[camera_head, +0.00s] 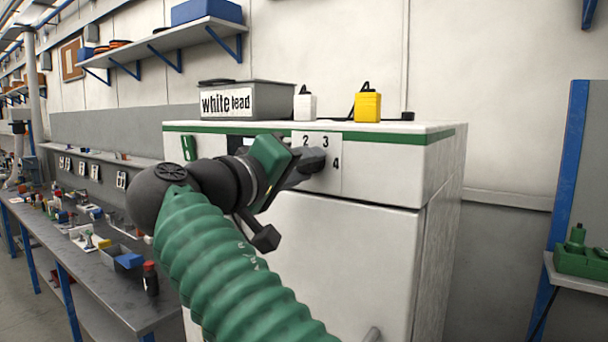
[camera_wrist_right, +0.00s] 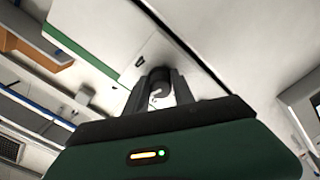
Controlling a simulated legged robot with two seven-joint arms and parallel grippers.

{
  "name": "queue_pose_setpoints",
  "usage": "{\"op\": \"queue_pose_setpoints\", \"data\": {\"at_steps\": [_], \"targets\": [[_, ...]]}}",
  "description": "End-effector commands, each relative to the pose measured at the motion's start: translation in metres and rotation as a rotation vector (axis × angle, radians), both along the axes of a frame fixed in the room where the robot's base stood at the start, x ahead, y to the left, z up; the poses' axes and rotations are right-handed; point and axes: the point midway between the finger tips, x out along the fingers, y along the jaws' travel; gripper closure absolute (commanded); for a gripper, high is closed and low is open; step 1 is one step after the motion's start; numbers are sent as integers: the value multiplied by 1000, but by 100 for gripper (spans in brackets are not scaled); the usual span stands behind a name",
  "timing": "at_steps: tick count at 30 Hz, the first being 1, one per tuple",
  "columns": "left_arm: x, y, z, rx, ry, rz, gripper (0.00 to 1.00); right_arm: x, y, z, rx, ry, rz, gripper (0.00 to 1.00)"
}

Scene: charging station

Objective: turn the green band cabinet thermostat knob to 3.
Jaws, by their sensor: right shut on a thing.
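The white cabinet (camera_head: 345,250) with a green band (camera_head: 400,137) along its top edge stands in the middle of the head view. Its thermostat dial plate (camera_head: 330,182) shows the numbers 2, 3 and 4. My right gripper (camera_head: 312,162) reaches the plate from the left and covers most of the dial. Where the knob points cannot be told. My left gripper is not in view.
On the cabinet top stand a grey box labelled "white lead" (camera_head: 245,100), a small white block (camera_head: 305,106) and a yellow block (camera_head: 367,106). A workbench (camera_head: 105,285) with small items runs along the left. A green device (camera_head: 582,255) sits on a shelf at right.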

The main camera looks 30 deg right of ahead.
Motion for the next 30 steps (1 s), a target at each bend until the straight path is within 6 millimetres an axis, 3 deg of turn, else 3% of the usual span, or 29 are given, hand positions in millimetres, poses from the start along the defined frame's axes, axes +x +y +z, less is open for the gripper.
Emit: {"op": "queue_pose_setpoints", "data": {"at_steps": [1,12,26,27,30], "targets": [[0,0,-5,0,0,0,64,2,1,-8,18,-13,-2,100],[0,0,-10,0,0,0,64,3,1,-8,65,-125,-3,100],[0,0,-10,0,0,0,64,3,1,-8,70,-133,-2,100],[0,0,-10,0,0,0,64,3,1,-8,69,-134,-1,65],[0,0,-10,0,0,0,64,3,1,-7,67,-135,-2,52]]}}
